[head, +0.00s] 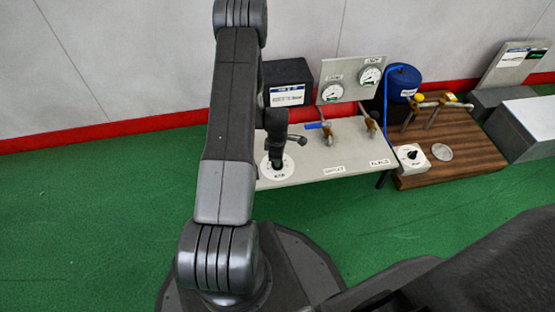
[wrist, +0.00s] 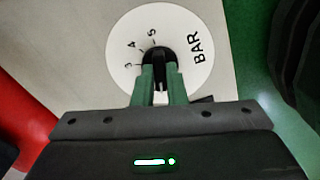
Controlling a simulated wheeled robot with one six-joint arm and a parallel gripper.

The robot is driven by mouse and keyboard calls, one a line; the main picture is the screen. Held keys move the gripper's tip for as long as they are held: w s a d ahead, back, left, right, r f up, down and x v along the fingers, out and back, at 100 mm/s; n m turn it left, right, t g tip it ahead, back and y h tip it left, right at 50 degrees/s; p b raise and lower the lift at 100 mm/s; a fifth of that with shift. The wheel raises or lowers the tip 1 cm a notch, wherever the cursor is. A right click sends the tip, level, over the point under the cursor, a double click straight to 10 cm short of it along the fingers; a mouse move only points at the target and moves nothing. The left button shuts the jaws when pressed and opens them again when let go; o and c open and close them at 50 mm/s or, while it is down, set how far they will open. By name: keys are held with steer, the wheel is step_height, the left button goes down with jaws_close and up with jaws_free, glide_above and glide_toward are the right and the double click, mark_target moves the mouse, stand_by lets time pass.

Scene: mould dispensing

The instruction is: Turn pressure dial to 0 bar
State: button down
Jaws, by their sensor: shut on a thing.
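The pressure dial is a white round scale (wrist: 189,28) marked BAR, with a black knob (wrist: 158,52) at its centre. In the wrist view the numbers 3, 4 and 5 show; the lower part of the scale is hidden by my gripper. My gripper (wrist: 160,72) has green fingers, and they are shut on the black knob. In the head view the white dial (head: 284,170) lies on the left end of a light grey bench top (head: 330,172), with my gripper pointing down over it. The knob's pointer setting cannot be read.
Two gauges stand on a panel (head: 349,96) behind the bench, by a black box (head: 300,72). Brass valves (head: 327,132) sit near the dial's right. A blue tank (head: 406,82) and a wooden board (head: 462,150) with a white switch box (head: 412,158) are further right.

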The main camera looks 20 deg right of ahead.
steer(key=n, duration=0.5)
steer(key=shift+n, duration=0.3)
stand_by(0.4)
steer(key=c, duration=1.5)
jaws_free()
steer(key=shift+o, duration=0.2)
steer(key=shift+r, duration=0.1)
step_height(320, 180, up, 14)
steer(key=p, duration=0.4)
steer(key=shift+f+p, duration=0.2)
steer(key=shift+p, duration=0.1)
steer(key=shift+f, duration=0.1)
